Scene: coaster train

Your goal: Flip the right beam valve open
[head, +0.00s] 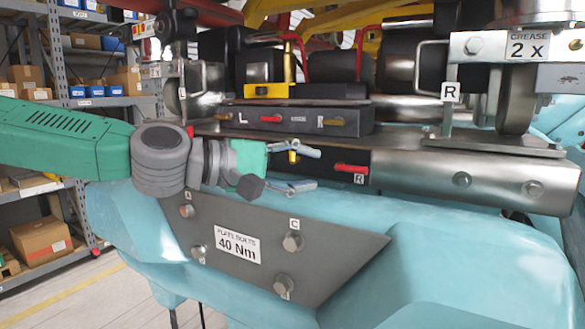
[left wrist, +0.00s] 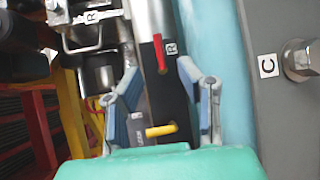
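The right beam valve has a red lever (head: 350,168) beside an R label (head: 360,179), on a dark panel of the metal beam. The lever lies along the beam; in the left wrist view it also shows as a red lever (left wrist: 160,54). A yellow lever (head: 293,157) is on the same panel to its left, turned across the beam. My left gripper (head: 316,169) is open and empty, its fingertips just left of the red lever. In the left wrist view, the yellow lever (left wrist: 161,130) is between the open fingers and the red lever is beyond the fingertips. My right gripper is not in view.
Above the beam is a dark box (head: 295,118) with L and R labels, a red lever and a yellow-orange lever. Below is a turquoise frame with a bolted grey plate (head: 340,247). Shelves with boxes stand behind left.

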